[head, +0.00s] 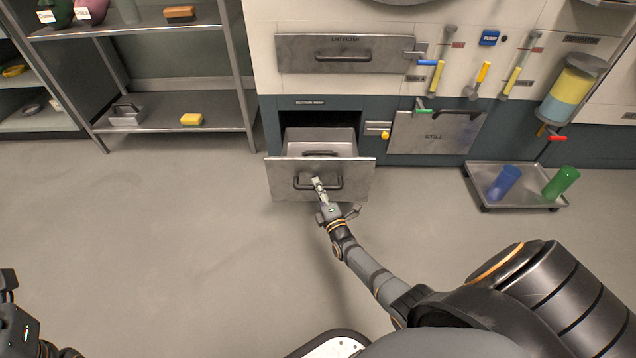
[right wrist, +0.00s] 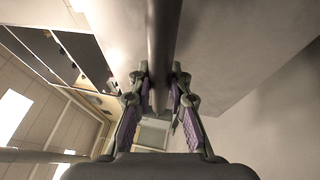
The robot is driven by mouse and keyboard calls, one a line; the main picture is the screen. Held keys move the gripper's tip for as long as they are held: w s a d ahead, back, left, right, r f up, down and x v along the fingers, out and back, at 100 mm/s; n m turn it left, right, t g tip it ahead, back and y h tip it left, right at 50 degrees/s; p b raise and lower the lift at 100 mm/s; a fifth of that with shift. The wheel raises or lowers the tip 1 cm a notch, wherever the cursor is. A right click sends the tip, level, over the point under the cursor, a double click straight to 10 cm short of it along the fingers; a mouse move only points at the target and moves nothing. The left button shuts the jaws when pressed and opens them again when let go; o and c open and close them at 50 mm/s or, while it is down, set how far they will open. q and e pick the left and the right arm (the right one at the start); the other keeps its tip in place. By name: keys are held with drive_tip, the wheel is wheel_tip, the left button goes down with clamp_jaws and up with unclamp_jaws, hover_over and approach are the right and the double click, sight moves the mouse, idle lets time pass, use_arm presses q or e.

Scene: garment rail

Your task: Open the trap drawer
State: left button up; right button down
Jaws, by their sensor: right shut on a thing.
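The trap drawer (head: 282,178) is a metal drawer low on the machine, under the label "BOTTOM TRAP". It is pulled out, with its front well clear of the cabinet and its inside visible from above. Its dark bar handle (head: 334,183) is on the front panel. My right gripper (head: 318,184) is at the handle in the head view. In the right wrist view my right gripper (right wrist: 160,88) has its fingers on both sides of the handle bar (right wrist: 163,45), closed on it. My left arm shows at the lower left edge, but its fingertips are not visible.
A metal tray (head: 484,198) with a blue cup (head: 504,183) and a green cup (head: 561,182) is on the floor at right. A metal shelf (head: 220,104) with a yellow sponge (head: 191,119) stands at left. The floor left of the drawer is clear.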

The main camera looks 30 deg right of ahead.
drive_tip(key=shift+s, duration=0.1)
idle(0.3)
drive_tip(key=c, duration=1.3)
unclamp_jaws()
drive_tip(key=shift+o, duration=0.2)
drive_tip(key=shift+s, duration=0.1)
drive_tip(key=v, duration=1.1)
drive_tip(key=shift+s, duration=0.4)
drive_tip(key=shift+a+f, duration=0.1)
